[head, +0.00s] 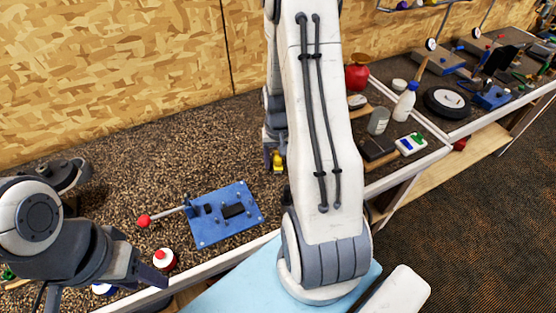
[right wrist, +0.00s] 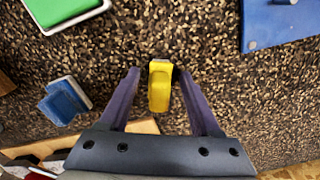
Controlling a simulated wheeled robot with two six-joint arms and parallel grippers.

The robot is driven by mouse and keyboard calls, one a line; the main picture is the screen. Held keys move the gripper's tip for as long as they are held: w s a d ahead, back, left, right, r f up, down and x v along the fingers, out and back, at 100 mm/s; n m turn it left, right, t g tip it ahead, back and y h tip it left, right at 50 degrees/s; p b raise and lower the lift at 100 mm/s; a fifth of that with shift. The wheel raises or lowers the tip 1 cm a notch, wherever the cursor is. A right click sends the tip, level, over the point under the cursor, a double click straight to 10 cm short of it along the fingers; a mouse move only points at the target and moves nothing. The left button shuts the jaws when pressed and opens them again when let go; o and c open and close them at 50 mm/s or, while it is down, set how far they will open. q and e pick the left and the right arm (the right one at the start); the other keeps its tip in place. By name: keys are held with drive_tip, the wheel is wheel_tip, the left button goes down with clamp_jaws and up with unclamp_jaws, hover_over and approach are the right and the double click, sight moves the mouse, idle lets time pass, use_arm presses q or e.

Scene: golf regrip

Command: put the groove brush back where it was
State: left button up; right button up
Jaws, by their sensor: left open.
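A small yellow block-like thing, which I take for the groove brush, shows in the right wrist view (right wrist: 160,88) and in the head view (head: 277,160). My right gripper (right wrist: 160,75) is over the dark speckled bench with one finger on each side of it. A gap shows on the left side of the yellow thing, and a dark part touches its right edge. I cannot tell whether the fingers grip it or whether it rests on the bench. My left gripper (head: 107,280) is open and empty at the lower left of the head view.
A blue plate fixture (head: 225,214) with a red-knobbed lever lies on the bench. A red-and-white round item (head: 164,259) is beside my left gripper. A green-topped white tray (right wrist: 62,12) and a blue block (right wrist: 63,103) lie near my right gripper. A white bottle (head: 405,102) stands right.

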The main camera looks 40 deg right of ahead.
sight(278, 157)
drive_tip(key=shift+r, duration=0.2)
wheel_tip(278, 157, up, 12)
drive_tip(key=b, duration=0.1)
drive_tip(key=s+a+r+n, duration=0.1)
drive_tip(key=a+r+n, duration=0.15)
drive_tip(key=a, duration=0.65)
drive_tip(key=a+r+n, duration=0.1)
drive_tip(key=a+n, duration=0.3)
drive_tip(key=a, duration=0.4)
drive_tip(key=s+a+n+y, duration=0.1)
drive_tip(key=s+a+n, duration=0.7)
drive_tip(key=s+a, duration=0.5)
drive_tip(key=shift+s+a+r, duration=0.25)
drive_tip(key=shift+s+r, duration=0.15)
drive_tip(key=shift+s, duration=0.5)
